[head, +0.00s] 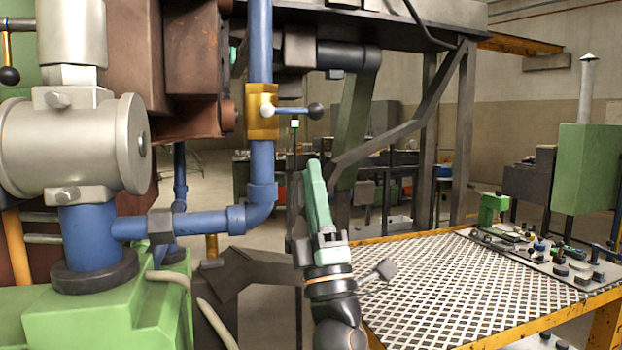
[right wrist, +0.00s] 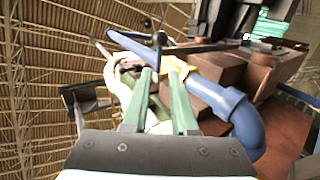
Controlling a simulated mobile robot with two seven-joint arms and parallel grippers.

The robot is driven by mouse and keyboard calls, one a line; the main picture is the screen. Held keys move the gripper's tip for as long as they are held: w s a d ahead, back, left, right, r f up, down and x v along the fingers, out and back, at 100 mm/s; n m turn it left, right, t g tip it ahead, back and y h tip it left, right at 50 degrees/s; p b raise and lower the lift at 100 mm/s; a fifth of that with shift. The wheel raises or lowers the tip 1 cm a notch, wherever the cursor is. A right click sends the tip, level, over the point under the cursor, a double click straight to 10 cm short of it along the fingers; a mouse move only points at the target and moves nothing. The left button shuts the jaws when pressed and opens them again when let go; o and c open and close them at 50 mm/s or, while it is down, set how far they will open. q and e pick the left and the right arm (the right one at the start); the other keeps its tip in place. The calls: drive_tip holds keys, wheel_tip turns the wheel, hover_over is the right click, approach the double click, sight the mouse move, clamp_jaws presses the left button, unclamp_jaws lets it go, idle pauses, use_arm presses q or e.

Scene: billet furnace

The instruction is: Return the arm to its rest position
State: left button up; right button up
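My right gripper (head: 314,168) points upward in the middle of the head view, with green fingers. In the right wrist view its two fingers (right wrist: 166,76) stand apart with nothing held between them. In the head view it is below the valve lever (head: 290,110), which has a dark ball end and reaches to the right from a yellow valve body (head: 262,118). A gap shows between the fingertips and the lever. The lever's ball (right wrist: 160,39) appears beyond the fingertips in the right wrist view. My left gripper is not in view.
Blue pipes (head: 262,50) and a grey cylindrical fitting (head: 75,147) stand at the left. A yellow-edged table with a checkered top (head: 450,290) lies at the lower right, small parts along its far right side. A dark steel frame (head: 465,130) stands behind.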

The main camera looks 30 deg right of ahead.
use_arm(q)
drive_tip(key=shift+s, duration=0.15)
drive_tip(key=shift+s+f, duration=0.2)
